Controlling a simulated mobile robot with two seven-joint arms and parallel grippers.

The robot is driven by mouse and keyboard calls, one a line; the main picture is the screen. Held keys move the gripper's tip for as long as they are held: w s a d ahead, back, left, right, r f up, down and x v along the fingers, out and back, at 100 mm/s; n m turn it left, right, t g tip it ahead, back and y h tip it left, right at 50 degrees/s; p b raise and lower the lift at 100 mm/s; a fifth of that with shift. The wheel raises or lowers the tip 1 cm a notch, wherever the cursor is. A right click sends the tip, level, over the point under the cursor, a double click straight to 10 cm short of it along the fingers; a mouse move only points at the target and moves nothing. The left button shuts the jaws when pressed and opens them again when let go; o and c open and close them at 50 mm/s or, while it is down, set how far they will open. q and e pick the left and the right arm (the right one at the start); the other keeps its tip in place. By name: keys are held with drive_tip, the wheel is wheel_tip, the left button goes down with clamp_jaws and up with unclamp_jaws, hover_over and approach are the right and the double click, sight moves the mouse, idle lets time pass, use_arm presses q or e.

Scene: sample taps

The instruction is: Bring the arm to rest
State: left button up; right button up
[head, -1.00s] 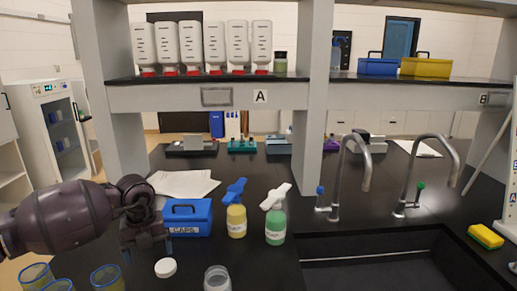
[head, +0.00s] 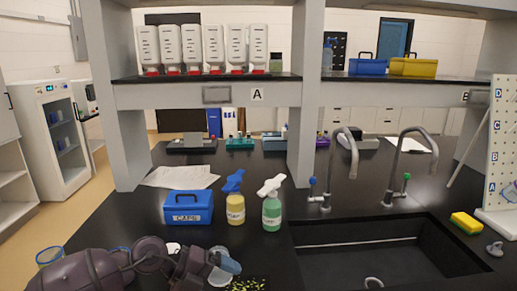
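My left arm comes in low from the left, and its gripper (head: 222,266) lies at the bottom of the head view, left of centre. Its fingers point right and overlap a clear jar (head: 217,280); I cannot tell whether they touch it or how far apart they are. A white cap (head: 173,247) is partly hidden behind the arm. The blue CAPS box (head: 188,208) stands behind the arm, with a yellow spray bottle (head: 235,208) and a green spray bottle (head: 271,212) to its right. My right gripper is not in view.
A black sink (head: 390,250) with two curved taps (head: 350,150) (head: 404,150) fills the right side. A yellow sponge (head: 466,224) and a white pegboard (head: 505,150) stand right of it. A blue-rimmed beaker (head: 50,256) is at the left edge. A shelf (head: 160,96) crosses above.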

use_arm(q)
wheel_tip(320, 180, up, 7)
drive_tip(key=s+d+n+t+h, duration=0.1)
drive_tip(key=d+n+t+h, duration=0.1)
drive_tip(key=n+t+h, duration=0.6)
drive_tip(key=s+a+f+n+t+y, duration=0.1)
drive_tip(key=a+f+n+t+y, duration=0.2)
drive_tip(key=a+n+t+y, duration=1.1)
drive_tip(key=s+a+f+n+g+y, duration=0.6)
drive_tip(key=s+f+n+g+y, duration=0.25)
drive_tip(key=g, duration=0.25)
drive_tip(key=s+a+f+n+g+h, duration=0.1)
drive_tip(key=s+f+g, duration=0.3)
drive_tip(key=s, duration=0.4)
drive_tip(key=s+a+f+n+g+h, duration=0.1)
drive_tip(key=s+f+g, duration=0.25)
drive_tip(key=s, duration=0.55)
drive_tip(key=w+f+m+t, duration=0.1)
drive_tip(key=w+f+t, duration=0.6)
drive_tip(key=f, duration=0.3)
drive_tip(key=shift+w+d, duration=0.2)
drive_tip(key=shift+w, duration=0.3)
drive_tip(key=shift+t+h, duration=0.25)
drive_tip(key=shift+t, duration=0.1)
